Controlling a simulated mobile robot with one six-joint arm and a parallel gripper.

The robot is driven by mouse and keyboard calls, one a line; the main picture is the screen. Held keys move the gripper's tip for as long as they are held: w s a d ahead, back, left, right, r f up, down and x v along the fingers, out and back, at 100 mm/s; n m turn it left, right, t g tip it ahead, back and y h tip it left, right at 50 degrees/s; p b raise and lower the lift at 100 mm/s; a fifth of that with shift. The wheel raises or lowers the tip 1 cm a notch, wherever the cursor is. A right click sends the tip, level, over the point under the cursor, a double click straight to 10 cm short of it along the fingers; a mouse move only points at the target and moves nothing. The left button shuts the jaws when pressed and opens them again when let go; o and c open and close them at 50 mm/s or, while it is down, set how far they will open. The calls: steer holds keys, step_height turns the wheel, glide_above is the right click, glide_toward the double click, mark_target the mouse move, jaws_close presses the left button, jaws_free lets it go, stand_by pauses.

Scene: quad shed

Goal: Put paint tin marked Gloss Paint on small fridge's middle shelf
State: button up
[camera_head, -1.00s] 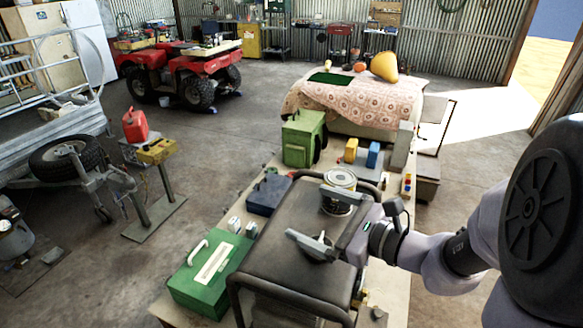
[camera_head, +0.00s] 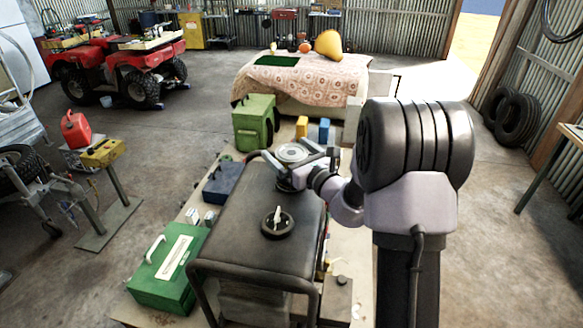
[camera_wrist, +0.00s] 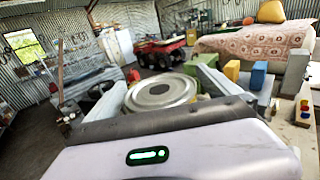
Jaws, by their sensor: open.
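A round paint tin with a grey metal lid (camera_head: 292,152) is at the far end of the black top of a generator-like machine (camera_head: 250,190). Its label cannot be read. My gripper (camera_head: 298,165) is open, with its fingers on either side of the tin. In the wrist view the tin's lid (camera_wrist: 160,93) lies between the two fingers; whether they touch it cannot be told. A tall white panel (camera_head: 22,62), perhaps part of a fridge, is cut off at the far left edge. No middle shelf is visible.
A green toolbox (camera_head: 168,268), a dark blue box (camera_head: 222,182) and a green case (camera_head: 254,122) stand around the machine on the bench. A red quad (camera_head: 115,72) stands back left. Concrete floor (camera_head: 195,125) is clear between the bench and the quad.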

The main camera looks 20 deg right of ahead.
steer(key=shift+w+a, duration=0.15)
steer(key=shift+w, duration=0.7)
steer(key=shift+s, duration=0.15)
steer(key=shift+c, duration=0.4)
steer(key=c, duration=2)
step_height(320, 180, up, 10)
steer(key=shift+f+p, duration=0.1)
steer(key=shift+p, duration=1.1)
